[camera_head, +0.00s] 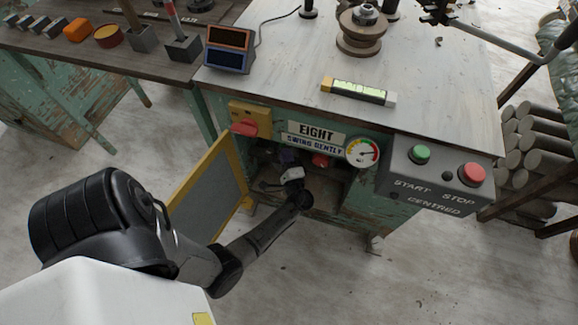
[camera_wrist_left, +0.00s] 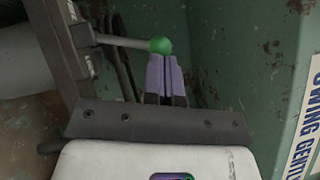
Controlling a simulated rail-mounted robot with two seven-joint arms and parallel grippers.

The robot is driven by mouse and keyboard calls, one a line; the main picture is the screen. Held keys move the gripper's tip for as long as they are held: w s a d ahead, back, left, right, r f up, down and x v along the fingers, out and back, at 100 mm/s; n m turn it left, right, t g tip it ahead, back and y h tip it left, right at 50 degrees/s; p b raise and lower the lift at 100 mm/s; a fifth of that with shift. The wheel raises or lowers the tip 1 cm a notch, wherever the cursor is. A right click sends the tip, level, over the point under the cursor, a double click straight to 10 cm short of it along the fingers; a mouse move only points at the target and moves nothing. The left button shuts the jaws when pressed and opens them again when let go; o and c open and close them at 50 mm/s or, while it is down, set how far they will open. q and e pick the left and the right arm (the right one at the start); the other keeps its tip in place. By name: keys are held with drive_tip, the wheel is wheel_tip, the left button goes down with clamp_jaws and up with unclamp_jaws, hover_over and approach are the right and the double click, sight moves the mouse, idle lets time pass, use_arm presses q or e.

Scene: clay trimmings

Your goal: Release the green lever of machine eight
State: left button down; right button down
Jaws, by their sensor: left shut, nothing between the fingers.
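Machine eight is a worn green bench (camera_head: 388,210) with a pale top and an EIGHT sign (camera_head: 317,132) on its front. The yellow-edged door (camera_head: 207,190) below stands open. My left arm reaches into the opening, and my left gripper (camera_head: 290,160) is in the shadow there, partly hidden. In the left wrist view my left gripper (camera_wrist_left: 166,72) has its purple fingers shut together, with nothing between them. The green lever's ball knob (camera_wrist_left: 160,45) is right at the fingertips; I cannot tell if they touch. Its grey rod (camera_wrist_left: 120,41) runs left.
A control box (camera_head: 440,175) with a green START button (camera_head: 419,154) and a red STOP button (camera_head: 472,174) juts out at the right. A red knob (camera_head: 244,128) and a gauge (camera_head: 362,152) are on the front. The cabinet wall (camera_wrist_left: 238,45) is close on the right.

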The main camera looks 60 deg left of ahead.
use_arm(q)
drive_tip(key=shift+w+a+r, duration=0.1)
drive_tip(key=shift+a+r, duration=0.05)
drive_tip(key=shift+a, duration=0.35)
use_arm(e)
drive_tip(key=shift+d+f, duration=0.1)
drive_tip(key=shift+f, duration=0.05)
